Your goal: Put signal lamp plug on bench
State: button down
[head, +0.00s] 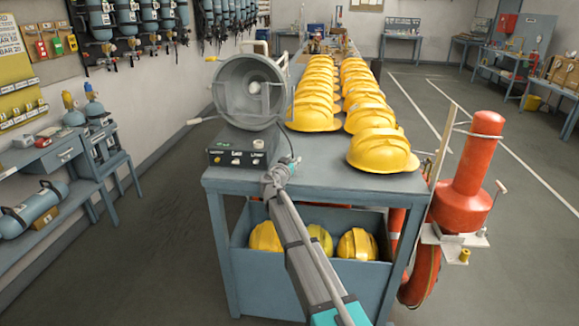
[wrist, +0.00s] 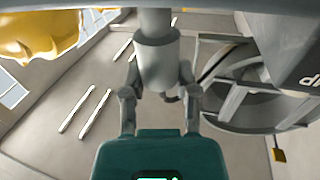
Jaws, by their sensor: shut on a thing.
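The signal lamp (head: 250,92), a large grey round lamp on a dark control box (head: 232,153), stands on the near left of the blue-grey bench (head: 320,183). My gripper (head: 285,168) is at the right side of the lamp's box, close above the bench top. In the wrist view its two fingers (wrist: 158,90) are shut on a grey cylindrical plug (wrist: 157,50), one on each side. A narrower grey shaft runs on from the plug to the top edge. I cannot tell whether the plug touches the lamp or bench. The head view does not show the plug clearly.
Rows of yellow helmets (head: 383,150) fill the bench to the right and behind. More helmets (head: 358,244) lie in the bin below. A red buoy-like item (head: 466,190) stands at the right. A bare strip of bench top lies in front of the helmets.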

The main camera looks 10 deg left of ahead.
jog(key=shift+f, duration=0.4)
jog(key=shift+c, duration=1.9)
grip_release()
jog(key=shift+r, duration=0.25)
jog(key=v, duration=1.2)
